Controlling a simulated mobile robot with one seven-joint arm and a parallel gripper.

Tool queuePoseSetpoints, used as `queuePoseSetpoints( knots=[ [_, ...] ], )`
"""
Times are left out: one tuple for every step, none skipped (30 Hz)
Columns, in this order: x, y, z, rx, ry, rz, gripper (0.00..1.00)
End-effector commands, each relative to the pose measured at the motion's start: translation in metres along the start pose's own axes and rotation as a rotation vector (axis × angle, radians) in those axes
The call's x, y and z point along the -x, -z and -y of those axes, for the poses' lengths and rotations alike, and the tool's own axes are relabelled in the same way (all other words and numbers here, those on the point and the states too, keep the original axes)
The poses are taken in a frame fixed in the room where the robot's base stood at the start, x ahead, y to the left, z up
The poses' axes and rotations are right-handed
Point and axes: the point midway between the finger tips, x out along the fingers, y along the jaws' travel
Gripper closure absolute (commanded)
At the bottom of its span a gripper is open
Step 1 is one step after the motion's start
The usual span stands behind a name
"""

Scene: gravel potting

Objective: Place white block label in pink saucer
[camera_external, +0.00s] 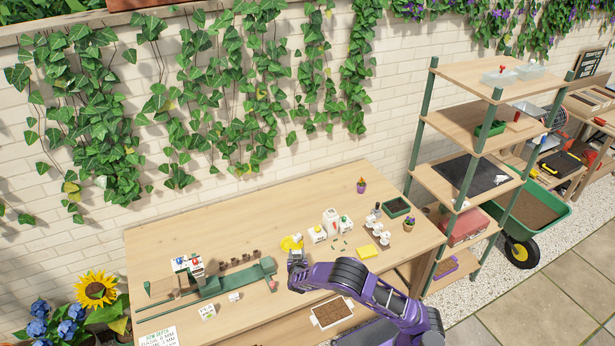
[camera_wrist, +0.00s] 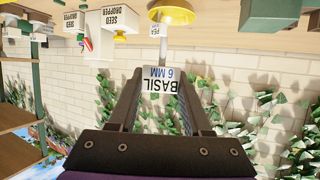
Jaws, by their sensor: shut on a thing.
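My gripper (camera_external: 297,246) is shut on a white block label (camera_wrist: 160,82) that reads "BASIL 6 MM" in the wrist view. The label sits between both fingertips, held above the table. A yellow saucer (camera_external: 287,244) lies on the table just behind and left of my gripper; in the wrist view the yellow saucer (camera_wrist: 174,14) is close beyond the label, with another small lettered white label (camera_wrist: 154,30) by it. I cannot make out a pink saucer in either view.
A long green device (camera_external: 225,281) lies to the left. The back of the table (camera_external: 240,225) is clear.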

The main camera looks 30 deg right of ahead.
Motion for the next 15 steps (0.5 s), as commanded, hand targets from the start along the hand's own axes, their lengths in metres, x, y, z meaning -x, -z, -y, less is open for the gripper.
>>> queuePoseSetpoints(
  knots=[
    [-0.005, -0.008, -0.003, 0.002, -0.007, 0.001, 1.00],
    [-0.007, -0.013, -0.004, 0.002, -0.008, 0.001, 1.00],
    [-0.010, -0.021, -0.004, 0.003, -0.009, 0.002, 1.00],
    [-0.013, -0.027, -0.004, 0.003, -0.009, 0.002, 1.00],
    [-0.015, -0.032, -0.004, 0.004, -0.008, 0.001, 1.00],
    [-0.018, -0.039, -0.004, 0.003, -0.008, 0.001, 1.00],
    [-0.019, -0.043, -0.004, 0.003, -0.007, 0.000, 1.00],
    [-0.021, -0.046, -0.004, 0.002, -0.008, 0.000, 1.00],
    [-0.023, -0.050, -0.004, 0.001, -0.008, 0.000, 1.00],
    [-0.024, -0.052, -0.003, 0.000, -0.007, 0.000, 1.00],
    [-0.024, -0.054, -0.003, -0.001, -0.007, 0.000, 1.00],
    [-0.025, -0.056, -0.003, -0.002, -0.007, 0.000, 1.00],
    [-0.026, -0.058, -0.003, -0.001, -0.007, 0.000, 1.00],
    [-0.027, -0.060, -0.004, -0.001, -0.007, 0.000, 1.00],
    [-0.028, -0.064, -0.004, 0.000, -0.007, 0.000, 1.00]
  ],
)
